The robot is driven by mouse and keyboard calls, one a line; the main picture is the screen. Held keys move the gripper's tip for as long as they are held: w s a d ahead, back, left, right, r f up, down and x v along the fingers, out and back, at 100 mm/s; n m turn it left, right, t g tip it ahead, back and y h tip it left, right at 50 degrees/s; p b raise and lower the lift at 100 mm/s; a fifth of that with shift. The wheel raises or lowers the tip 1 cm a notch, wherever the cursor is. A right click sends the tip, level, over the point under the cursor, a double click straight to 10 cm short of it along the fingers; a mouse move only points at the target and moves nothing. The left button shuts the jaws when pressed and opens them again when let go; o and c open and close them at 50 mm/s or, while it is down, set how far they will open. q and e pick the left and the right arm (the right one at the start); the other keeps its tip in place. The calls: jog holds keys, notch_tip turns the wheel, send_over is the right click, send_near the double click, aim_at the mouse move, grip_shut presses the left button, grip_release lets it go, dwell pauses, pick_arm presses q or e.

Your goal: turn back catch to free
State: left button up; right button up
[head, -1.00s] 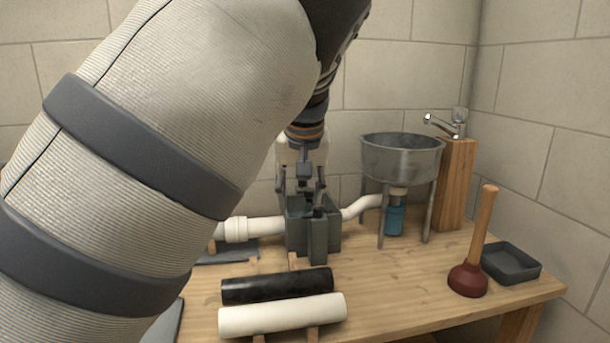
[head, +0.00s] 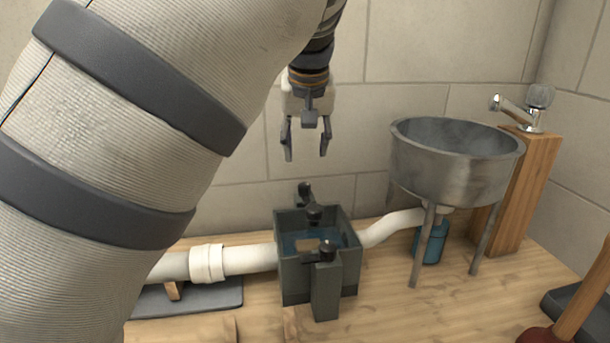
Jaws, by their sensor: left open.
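A dark grey-green box (head: 295,280) stands on the bench with a bluish surface inside it. A small black catch (head: 304,190) stands at its back rim. Another black catch (head: 327,251) sits on a block at the front. A black knob-like part (head: 314,213) lies between them. Which way each catch is turned is hard to tell. My left gripper (head: 307,152) points down, open and empty, above and behind the box, apart from the back catch. My right gripper is not in view.
A white pipe (head: 245,259) enters the box from the left, and another white pipe (head: 388,228) runs right towards the metal basin (head: 455,165) on legs. A blue cup (head: 432,241) stands under the basin. A plunger (head: 590,295) and a dark tray (head: 572,306) are at the right.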

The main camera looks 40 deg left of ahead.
aim_at(305, 185)
pick_arm(q)
jog(key=b+x, duration=0.1)
jog(key=x, duration=1)
jog(key=shift+s+d+f, duration=0.1)
jog(key=shift+s+d, duration=0.05)
jog(key=shift+s, duration=0.05)
grip_shut()
